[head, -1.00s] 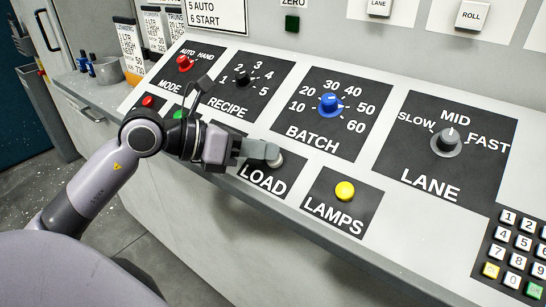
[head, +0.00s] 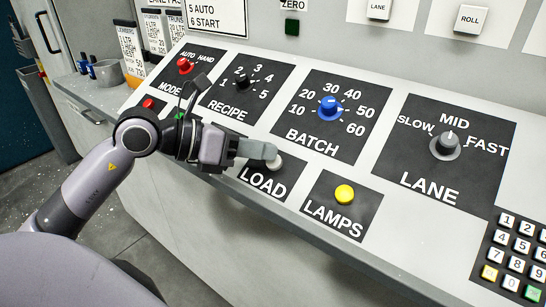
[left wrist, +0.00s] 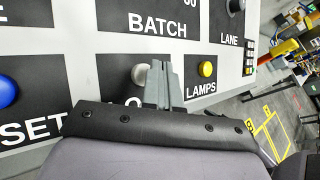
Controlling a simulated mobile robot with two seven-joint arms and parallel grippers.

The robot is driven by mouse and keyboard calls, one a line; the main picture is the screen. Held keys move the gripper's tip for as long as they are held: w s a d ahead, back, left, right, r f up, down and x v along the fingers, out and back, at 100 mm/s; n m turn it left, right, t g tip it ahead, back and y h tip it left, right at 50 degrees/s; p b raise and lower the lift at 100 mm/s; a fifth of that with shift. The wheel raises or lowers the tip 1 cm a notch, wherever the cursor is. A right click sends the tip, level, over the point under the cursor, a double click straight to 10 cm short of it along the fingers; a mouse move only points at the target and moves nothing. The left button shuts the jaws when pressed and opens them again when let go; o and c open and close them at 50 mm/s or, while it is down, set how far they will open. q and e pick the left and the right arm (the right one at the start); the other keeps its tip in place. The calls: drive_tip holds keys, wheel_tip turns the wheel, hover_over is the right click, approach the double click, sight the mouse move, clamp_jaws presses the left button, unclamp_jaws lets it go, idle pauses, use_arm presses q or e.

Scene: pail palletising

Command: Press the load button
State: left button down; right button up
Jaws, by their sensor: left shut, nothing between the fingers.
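The load button (head: 275,164) is a pale round button on a black plate marked LOAD on the sloped console. In the left wrist view the pale button (left wrist: 140,74) shows just left of the fingertips, partly hidden. My left gripper (head: 268,150) comes in from the left, its fingers shut and empty. In the head view its tips lie just above and behind the button, overlapping its upper edge. In the left wrist view the shut fingers (left wrist: 159,82) cover part of the LOAD lettering. I cannot tell whether the tips touch the button.
The yellow LAMPS button (head: 344,194) is to the right of LOAD. The blue BATCH knob (head: 330,107), black RECIPE knob (head: 243,79), grey LANE knob (head: 445,144) and a keypad (head: 519,253) share the console. A blue button (left wrist: 7,91) shows in the left wrist view.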

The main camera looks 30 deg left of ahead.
use_arm(q)
drive_tip(key=shift+r, duration=0.15)
drive_tip(key=s+r, duration=0.1)
drive_tip(key=r+p, duration=0.1)
drive_tip(key=s+r+p, duration=0.1)
drive_tip(key=r, duration=0.1)
drive_tip(key=shift+s+a+r, duration=0.1)
drive_tip(key=shift+s, duration=0.2)
idle(1.0)
